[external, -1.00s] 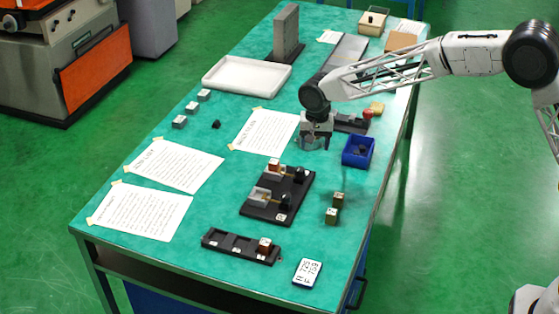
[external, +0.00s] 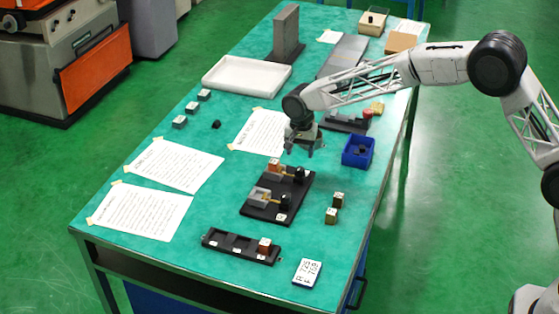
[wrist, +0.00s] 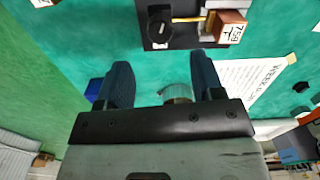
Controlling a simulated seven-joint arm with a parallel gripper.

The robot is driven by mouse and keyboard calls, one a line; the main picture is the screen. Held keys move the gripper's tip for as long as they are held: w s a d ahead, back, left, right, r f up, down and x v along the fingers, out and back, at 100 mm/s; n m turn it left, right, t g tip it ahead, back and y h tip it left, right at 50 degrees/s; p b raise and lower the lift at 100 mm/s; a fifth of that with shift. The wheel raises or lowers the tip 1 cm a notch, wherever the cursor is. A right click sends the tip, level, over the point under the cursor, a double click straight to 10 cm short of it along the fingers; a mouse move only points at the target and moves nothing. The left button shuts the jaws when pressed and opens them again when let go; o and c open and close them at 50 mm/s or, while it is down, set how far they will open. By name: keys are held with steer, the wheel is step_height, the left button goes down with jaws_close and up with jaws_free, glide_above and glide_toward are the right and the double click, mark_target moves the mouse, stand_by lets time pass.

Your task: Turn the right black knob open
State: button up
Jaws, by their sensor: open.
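A black fixture plate (external: 262,214) on the green table bears two small grey vises, each with a black knob at its right side. The far knob (external: 299,174) also shows in the wrist view (wrist: 160,28), joined by a brass-coloured rod to a vise with a copper-coloured block (wrist: 229,26). The near knob (external: 285,201) stands beside the near vise (external: 260,195). My gripper (external: 302,152) is open and empty, above the table just beyond the far knob. In the wrist view its fingers (wrist: 162,78) are apart, with the far knob beyond their tips.
A blue bin (external: 358,152) stands right of my gripper. Two small blocks (external: 333,208) sit right of the plate. A slotted black rack (external: 240,247) lies nearer the front, beside a white display (external: 307,271). A paper sheet (external: 258,132) lies to the left.

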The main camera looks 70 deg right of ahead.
mark_target(299, 169)
steer(key=shift+f, duration=3.85)
steer(key=c, duration=0.9)
